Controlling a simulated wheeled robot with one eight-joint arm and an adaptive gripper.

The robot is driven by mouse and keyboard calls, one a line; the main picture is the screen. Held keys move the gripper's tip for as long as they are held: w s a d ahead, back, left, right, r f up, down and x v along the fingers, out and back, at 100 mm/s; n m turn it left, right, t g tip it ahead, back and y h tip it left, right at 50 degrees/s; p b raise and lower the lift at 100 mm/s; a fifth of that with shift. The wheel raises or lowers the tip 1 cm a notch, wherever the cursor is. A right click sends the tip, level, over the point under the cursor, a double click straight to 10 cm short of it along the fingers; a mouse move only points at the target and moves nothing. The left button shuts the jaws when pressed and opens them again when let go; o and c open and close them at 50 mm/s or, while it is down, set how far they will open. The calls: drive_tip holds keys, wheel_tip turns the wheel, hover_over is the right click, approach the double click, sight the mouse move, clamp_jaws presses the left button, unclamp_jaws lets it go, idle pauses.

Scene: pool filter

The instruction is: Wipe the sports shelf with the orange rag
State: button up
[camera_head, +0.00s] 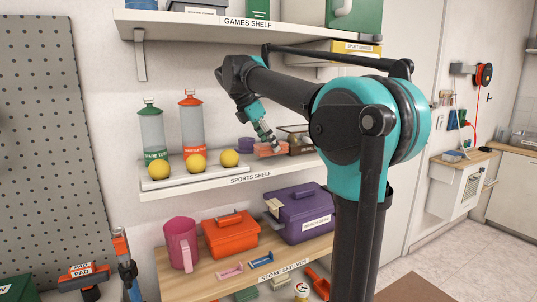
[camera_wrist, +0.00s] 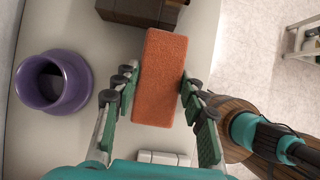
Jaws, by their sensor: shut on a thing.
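The orange rag (camera_head: 266,152) is a flat rectangular pad at the right part of the sports shelf (camera_head: 222,181). In the wrist view the rag (camera_wrist: 163,62) lies lengthwise between the two fingers of my gripper (camera_wrist: 157,82), which are shut on its sides. In the head view my gripper (camera_head: 269,142) points down at the shelf. Whether the rag's underside touches the shelf is hard to tell. The shelf's white surface (camera_wrist: 70,130) shows around the rag. My arm hides the shelf's right end in the head view.
The games shelf (camera_head: 215,27) hangs above.

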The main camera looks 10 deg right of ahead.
drive_tip(key=r, duration=0.1)
drive_tip(key=s+r, duration=0.1)
drive_tip(key=r, duration=0.1)
drive_tip(key=s+d+r, duration=0.1)
drive_tip(key=shift+s+r, duration=0.15)
drive_tip(key=shift+r, duration=0.2)
wheel_tip(320, 180, down, 6)
drive_tip(key=shift+a+r, duration=0.1)
drive_tip(key=shift+r, duration=0.15)
drive_tip(key=shift+w+a+r, duration=0.1)
drive_tip(key=shift+w+a, duration=0.1)
drive_tip(key=shift+w, duration=0.4)
drive_tip(key=shift+w+a, duration=0.15)
drive_tip(key=shift+w, duration=0.45)
drive_tip(key=shift+f, duration=0.7)
drive_tip(key=shift+s, duration=0.15)
